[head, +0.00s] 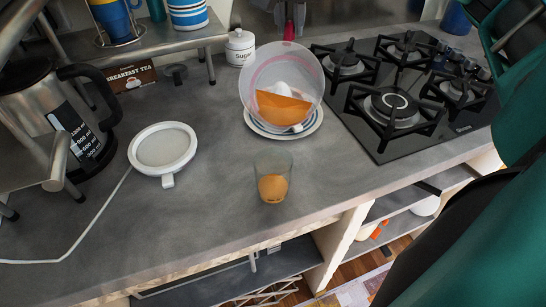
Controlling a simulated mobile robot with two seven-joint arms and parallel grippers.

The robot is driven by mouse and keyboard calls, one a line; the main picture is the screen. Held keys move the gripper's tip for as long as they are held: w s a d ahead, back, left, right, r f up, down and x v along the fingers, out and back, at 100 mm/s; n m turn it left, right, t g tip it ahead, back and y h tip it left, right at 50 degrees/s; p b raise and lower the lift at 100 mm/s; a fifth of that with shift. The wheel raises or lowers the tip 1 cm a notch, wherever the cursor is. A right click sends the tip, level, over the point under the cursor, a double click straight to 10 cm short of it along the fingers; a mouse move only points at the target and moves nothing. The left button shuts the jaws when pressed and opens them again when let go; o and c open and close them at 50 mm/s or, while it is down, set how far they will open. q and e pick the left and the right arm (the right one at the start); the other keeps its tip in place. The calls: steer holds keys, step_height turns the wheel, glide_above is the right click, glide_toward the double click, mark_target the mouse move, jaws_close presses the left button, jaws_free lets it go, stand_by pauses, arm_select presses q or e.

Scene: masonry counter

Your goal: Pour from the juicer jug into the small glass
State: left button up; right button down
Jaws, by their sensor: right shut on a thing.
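The clear juicer jug (262,72) is tilted, with its wide mouth facing toward me and orange juice pooled in its lower half. It is above the stacked plates; whether it touches them I cannot tell. My right gripper (290,22) is at the jug's far upper edge, shut on it; the exact grip is partly hidden behind the jug. The small glass (272,175) stands upright on the counter, nearer to me than the jug, with orange juice in its lower part. My left gripper is out of view.
The plates (316,123) lie under the jug. A gas hob (420,135) is at the right, a white round juicer base (163,150) with a cable and a kettle (40,95) at the left. A sugar pot (240,46) stands behind. Counter around the glass is clear; its front edge is close.

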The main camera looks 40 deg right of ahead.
steer(key=shift+s+a+r, duration=0.2)
steer(key=shift+r, duration=0.15)
stand_by(0.6)
steer(key=shift+s+a+r+t+h, duration=0.2)
steer(key=shift+r+t+h, duration=0.2)
steer(key=shift+h, duration=0.1)
stand_by(0.4)
steer(key=shift+s+a+r, duration=0.2)
steer(key=shift+s+r, duration=0.05)
steer(key=shift+r, duration=0.1)
stand_by(0.6)
steer(key=shift+s+a+r+t+h+p, duration=0.4)
steer(key=shift+r+t+p, duration=0.15)
steer(key=shift+p, duration=0.2)
stand_by(0.8)
steer(key=shift+s+a+r+t+h, duration=0.25)
steer(key=shift+s+a+r+h, duration=0.1)
steer(key=shift+a+r, duration=0.1)
stand_by(1.0)
steer(key=shift+s+a+r+t+h, duration=0.35)
steer(key=shift+s+a+r+t, duration=0.05)
steer(key=shift+s, duration=0.05)
stand_by(1.4)
